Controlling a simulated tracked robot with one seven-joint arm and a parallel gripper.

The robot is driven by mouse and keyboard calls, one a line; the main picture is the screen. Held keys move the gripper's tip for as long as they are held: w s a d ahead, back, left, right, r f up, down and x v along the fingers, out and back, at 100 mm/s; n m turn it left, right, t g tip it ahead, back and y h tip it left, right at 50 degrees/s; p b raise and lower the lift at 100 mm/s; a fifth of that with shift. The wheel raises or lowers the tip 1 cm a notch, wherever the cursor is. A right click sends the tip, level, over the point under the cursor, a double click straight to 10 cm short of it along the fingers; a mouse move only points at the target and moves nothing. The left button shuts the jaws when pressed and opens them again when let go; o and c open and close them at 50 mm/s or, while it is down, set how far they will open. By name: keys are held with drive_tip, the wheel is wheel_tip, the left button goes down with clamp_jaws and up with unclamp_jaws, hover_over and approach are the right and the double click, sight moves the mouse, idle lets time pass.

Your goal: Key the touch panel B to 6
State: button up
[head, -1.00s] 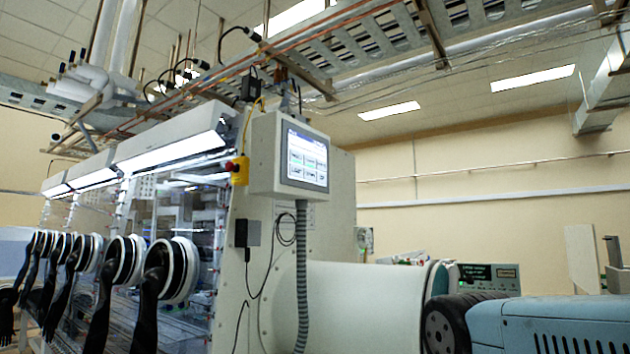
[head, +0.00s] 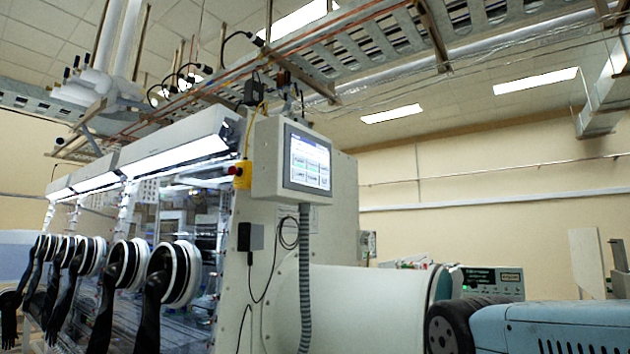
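A touch panel (head: 308,162) in a light grey housing is mounted at the near end of the glovebox row, in the middle of the head view. Its screen is lit, with a blue header and several buttons in rows. The text is too small to read, so I cannot tell whether it is panel B or what value it shows. My gripper is not in view.
The glovebox (head: 170,240) with black gloves (head: 155,300) runs off to the left. A yellow and red emergency stop (head: 240,172) sits beside the panel. A blue machine (head: 555,325) with a black wheel is at the lower right.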

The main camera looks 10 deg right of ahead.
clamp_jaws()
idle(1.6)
